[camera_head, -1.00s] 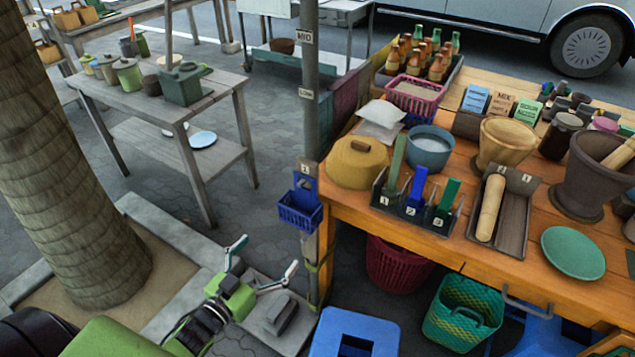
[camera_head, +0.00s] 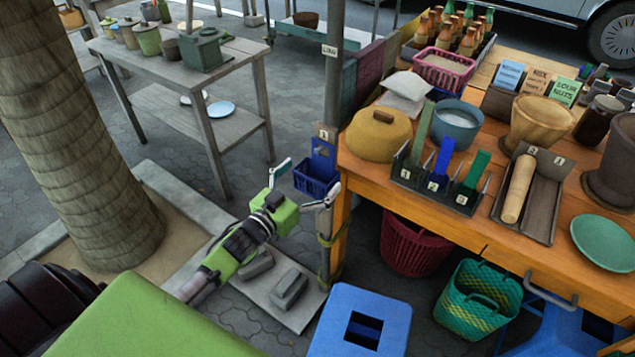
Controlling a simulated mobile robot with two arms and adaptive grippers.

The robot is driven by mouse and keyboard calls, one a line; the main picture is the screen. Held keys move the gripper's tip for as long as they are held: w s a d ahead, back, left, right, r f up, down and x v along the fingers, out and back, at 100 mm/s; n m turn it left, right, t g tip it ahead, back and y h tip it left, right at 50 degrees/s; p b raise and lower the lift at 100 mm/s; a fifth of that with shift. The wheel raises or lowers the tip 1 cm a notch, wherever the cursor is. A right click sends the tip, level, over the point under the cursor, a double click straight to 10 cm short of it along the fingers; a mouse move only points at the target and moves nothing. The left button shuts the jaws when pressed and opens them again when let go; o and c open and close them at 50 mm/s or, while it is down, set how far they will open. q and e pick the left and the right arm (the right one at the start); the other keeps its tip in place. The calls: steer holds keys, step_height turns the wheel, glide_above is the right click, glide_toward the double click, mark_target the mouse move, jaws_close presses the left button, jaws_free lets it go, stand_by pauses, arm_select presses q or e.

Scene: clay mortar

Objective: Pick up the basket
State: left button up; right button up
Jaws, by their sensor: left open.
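Several baskets show. A small blue basket (camera_head: 322,160) hangs on the post by the near left corner of the wooden table. My left gripper (camera_head: 305,181) is open, with its two fingers spread on either side of the blue basket's lower part in the picture; I cannot tell whether they touch it. A red basket (camera_head: 412,245) stands on the ground under the table. A green and yellow basket (camera_head: 476,305) with a handle stands to its right. A pink basket (camera_head: 443,72) with pale contents stands on the table. My right gripper is not in view.
The orange wooden table (camera_head: 455,222) carries a yellow lidded pot (camera_head: 379,132), a tool holder (camera_head: 433,190) and bowls. A blue stool (camera_head: 335,335) stands in front. Grey blocks (camera_head: 288,288) lie on a slab below my left arm. A tree trunk (camera_head: 90,150) stands left.

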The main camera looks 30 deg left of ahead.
arm_select(q)
steer(key=shift+w+d+f, duration=0.15)
steer(key=shift+w, duration=1.1)
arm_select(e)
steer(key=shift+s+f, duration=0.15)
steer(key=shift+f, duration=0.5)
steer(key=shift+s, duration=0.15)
arm_select(q)
steer(key=c, duration=1.3)
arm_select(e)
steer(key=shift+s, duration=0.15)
arm_select(q)
steer(key=shift+o, duration=0.2)
steer(key=shift+s, duration=0.1)
steer(key=shift+s+r, duration=0.25)
steer(key=shift+r, duration=0.15)
steer(key=s+a+r+p, duration=0.2)
steer(key=s+r, duration=0.6)
steer(key=s, duration=0.5)
steer(key=shift+s+r, duration=0.15)
steer(key=shift+r, duration=0.2)
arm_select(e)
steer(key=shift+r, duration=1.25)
